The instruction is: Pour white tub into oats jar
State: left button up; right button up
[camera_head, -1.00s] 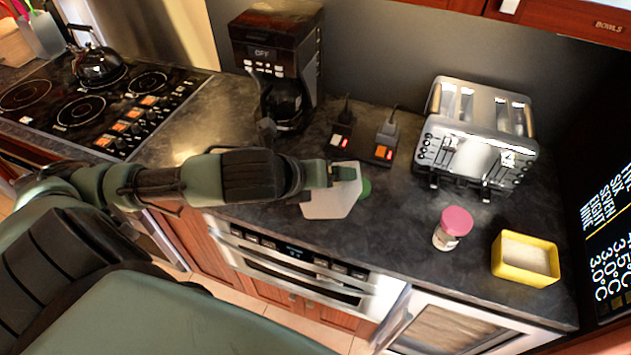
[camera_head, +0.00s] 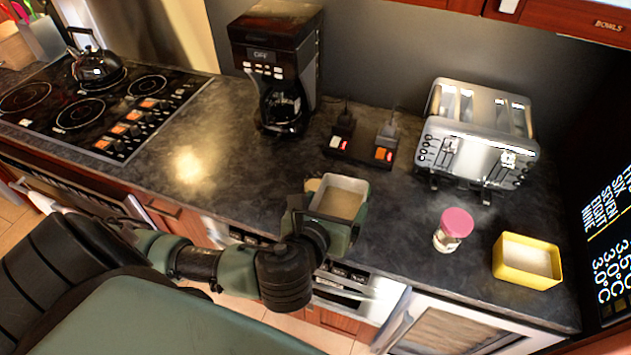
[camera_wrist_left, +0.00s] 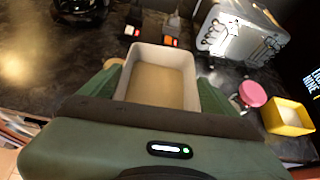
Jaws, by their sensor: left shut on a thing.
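The white tub (camera_head: 343,183) is a rectangular open container with beige contents covering its inside. It also shows in the left wrist view (camera_wrist_left: 166,53), upright or nearly so, with its opening facing up. My left gripper (camera_head: 328,214) is shut on the tub, with green fingers on its two sides, near the counter's front edge. The small jar with a pink lid (camera_head: 455,223) stands upright on the counter to the right, apart from the tub. I cannot read its label or tell whether it is the oats jar. My right gripper is not in view.
A yellow open box (camera_head: 524,281) with white contents stands right of the pink-lidded jar. A silver toaster (camera_head: 470,150) is behind them. A black coffee maker (camera_head: 278,60) and a small black switch unit (camera_head: 360,150) stand farther back. The counter left of the tub is clear.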

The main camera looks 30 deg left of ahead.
pick_arm(q)
jog(key=shift+a+r+p, duration=0.1)
jog(key=shift+r+p, duration=0.2)
jog(key=shift+p, duration=0.05)
jog(key=r+p, duration=0.2)
jog(key=shift+p, duration=0.3)
jog(key=shift+r, duration=0.7)
jog(key=shift+w, duration=0.1)
